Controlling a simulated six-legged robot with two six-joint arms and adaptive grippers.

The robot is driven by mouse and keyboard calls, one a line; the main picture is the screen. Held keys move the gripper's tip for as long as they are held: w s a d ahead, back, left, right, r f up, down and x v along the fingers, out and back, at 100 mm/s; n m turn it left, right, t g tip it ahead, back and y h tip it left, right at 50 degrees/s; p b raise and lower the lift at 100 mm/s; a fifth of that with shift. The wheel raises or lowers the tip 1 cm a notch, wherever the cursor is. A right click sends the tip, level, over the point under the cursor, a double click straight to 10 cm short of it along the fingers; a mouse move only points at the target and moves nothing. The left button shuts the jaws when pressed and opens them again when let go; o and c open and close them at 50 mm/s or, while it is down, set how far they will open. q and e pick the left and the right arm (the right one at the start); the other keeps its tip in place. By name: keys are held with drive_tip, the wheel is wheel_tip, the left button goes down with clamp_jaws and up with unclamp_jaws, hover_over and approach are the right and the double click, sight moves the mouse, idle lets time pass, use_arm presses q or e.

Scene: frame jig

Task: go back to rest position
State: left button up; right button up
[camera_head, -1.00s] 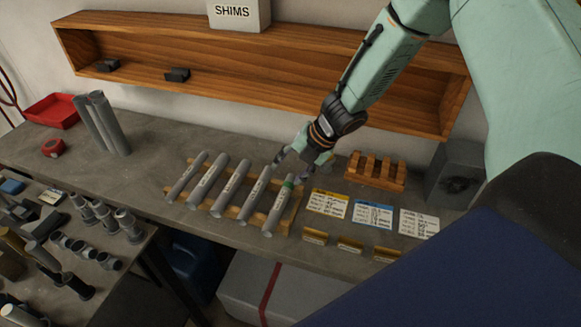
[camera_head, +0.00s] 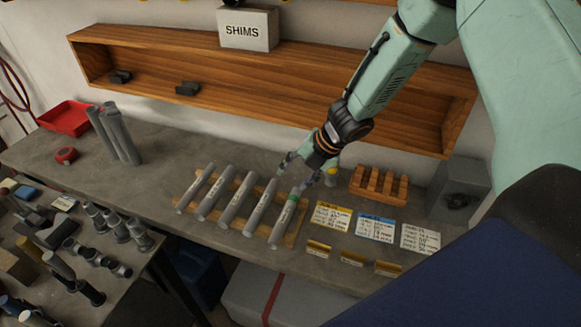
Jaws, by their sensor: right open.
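My right gripper (camera_head: 305,175) is open and empty. It hangs above the far end of the green-banded grey tube (camera_head: 286,220), at the right of a wooden rack (camera_head: 297,238). Several plain grey tubes (camera_head: 231,192) lie side by side on the same rack, left of the banded one. I cannot tell whether the fingertips touch the banded tube. My right arm comes in from the upper right. My left gripper is out of view.
A long wooden shelf (camera_head: 270,88) with a SHIMS box (camera_head: 247,30) is behind. A slotted wooden block (camera_head: 378,186) and label cards (camera_head: 376,223) lie to the right. Standing tubes (camera_head: 120,135) and a red tray (camera_head: 65,118) are left. Bare bench lies between.

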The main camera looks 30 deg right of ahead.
drive_tip(key=s+a+f+m, duration=0.1)
drive_tip(key=s+a+m, duration=0.1)
drive_tip(key=s, duration=0.1)
drive_tip(key=s+a+f+m+g, duration=0.1)
drive_tip(key=s+a+f+m, duration=0.1)
drive_tip(key=s+a+m, duration=0.1)
drive_tip(key=s+a+f+m+y, duration=0.1)
drive_tip(key=s+a+f+m, duration=0.1)
drive_tip(key=s+a, duration=0.1)
drive_tip(key=shift+f+m+g, duration=0.1)
drive_tip(key=shift+m+g, duration=0.2)
drive_tip(key=shift+g, duration=0.1)
drive_tip(key=s+d+f+m+g+h, duration=0.1)
drive_tip(key=s+f+m+h, duration=0.15)
drive_tip(key=s+m, duration=0.9)
drive_tip(key=s+d+f+m+g+h, duration=0.15)
drive_tip(key=s+f+m, duration=0.25)
drive_tip(key=s+m, duration=0.7)
drive_tip(key=s+f+n+h+b, duration=0.1)
drive_tip(key=s+f+n+b, duration=0.2)
drive_tip(key=f+b, duration=1.7)
drive_tip(key=shift+a+f+b, duration=0.25)
drive_tip(key=shift+f+b, duration=0.1)
drive_tip(key=shift+b, duration=0.2)
